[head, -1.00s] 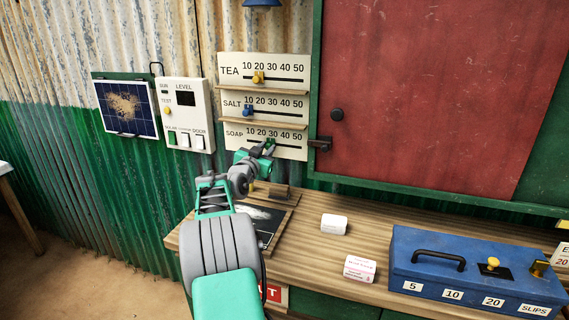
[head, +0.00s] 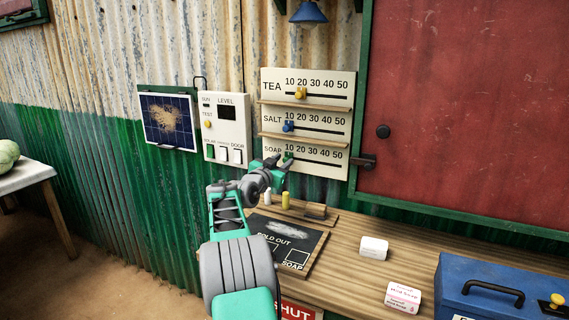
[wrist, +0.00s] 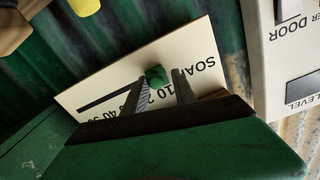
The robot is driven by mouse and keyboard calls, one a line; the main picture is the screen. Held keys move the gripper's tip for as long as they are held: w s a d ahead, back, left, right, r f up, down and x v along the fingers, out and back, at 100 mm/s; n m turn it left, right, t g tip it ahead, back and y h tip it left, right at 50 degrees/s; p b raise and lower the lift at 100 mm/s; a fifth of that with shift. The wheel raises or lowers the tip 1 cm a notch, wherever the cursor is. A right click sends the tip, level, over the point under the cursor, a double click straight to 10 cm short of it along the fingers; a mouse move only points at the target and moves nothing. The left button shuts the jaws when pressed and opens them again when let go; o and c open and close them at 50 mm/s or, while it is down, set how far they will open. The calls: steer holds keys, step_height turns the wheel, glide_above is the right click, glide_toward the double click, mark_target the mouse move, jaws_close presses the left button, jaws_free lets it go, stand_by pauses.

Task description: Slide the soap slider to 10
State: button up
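The soap slider (head: 288,156) is a small green knob on the lowest row of the white price board (head: 305,166). It stands under the 10, at the left end of its slot. In the wrist view the knob (wrist: 157,76) shows between the fingertips of my gripper (wrist: 163,80), close by the 10. The left finger looks close to or against the knob, and a gap shows to the right finger. The fingers are apart. In the head view my gripper (head: 276,164) reaches up to the board just below and left of the knob.
The yellow tea knob (head: 300,93) and blue salt knob (head: 288,126) sit on the rows above, over small ledges. A switch panel (head: 226,128) is left of the board, a red shutter (head: 460,110) right. The counter below holds a slate (head: 300,238) and a blue box (head: 490,285).

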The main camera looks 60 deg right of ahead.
steer(key=shift+o, duration=1)
steer(key=s+a+b, duration=0.1)
steer(key=a, duration=0.6)
steer(key=shift+s+a, duration=0.2)
steer(key=shift+a, duration=0.15)
